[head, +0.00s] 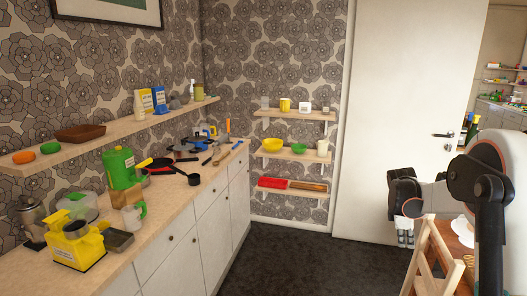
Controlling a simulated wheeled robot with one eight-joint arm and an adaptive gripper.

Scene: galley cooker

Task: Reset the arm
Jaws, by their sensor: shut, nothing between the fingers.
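My gripper (405,238) shows at the right of the head view, in front of the white door (394,110). It hangs below a dark arm link with its fingers pointing down. It is shut with nothing held. My white and black arm fills the right edge of the picture. The gripper is well apart from the counter (160,245) at the left, and nothing is seen touching its fingers.
A wooden chair or rack frame (435,265) and a small table (462,231) stand close below and right of my gripper. Wall shelves (290,153) hold bowls and a red tray. Dark carpet (295,270) between counter and chair is clear.

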